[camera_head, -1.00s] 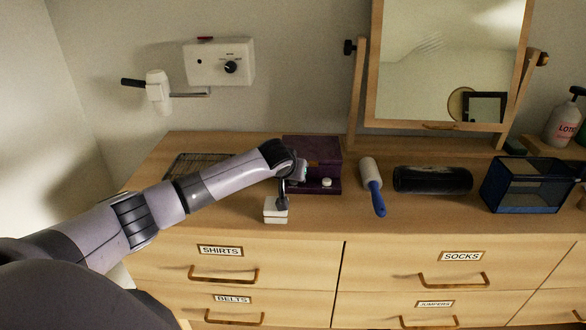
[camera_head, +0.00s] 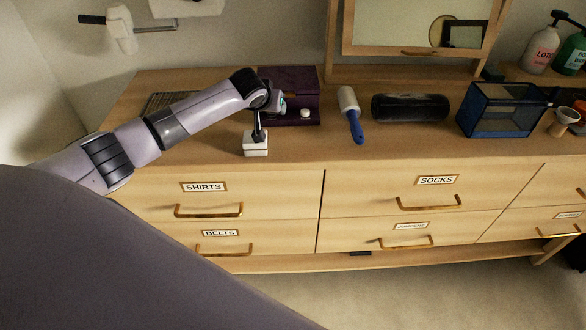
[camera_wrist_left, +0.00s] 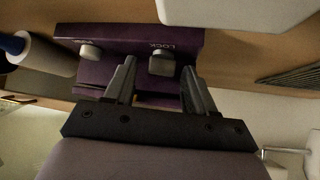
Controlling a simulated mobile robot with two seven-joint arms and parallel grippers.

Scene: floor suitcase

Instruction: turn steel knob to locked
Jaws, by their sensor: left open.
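In the head view my left gripper (camera_head: 279,103) hides this knob. Its turn position is unclear.
A blue-handled lint roller (camera_head: 351,115), a black cylinder (camera_head: 410,107) and a blue clear bin (camera_head: 500,110) are to the right. A wire rack (camera_head: 170,102) lies behind my arm.

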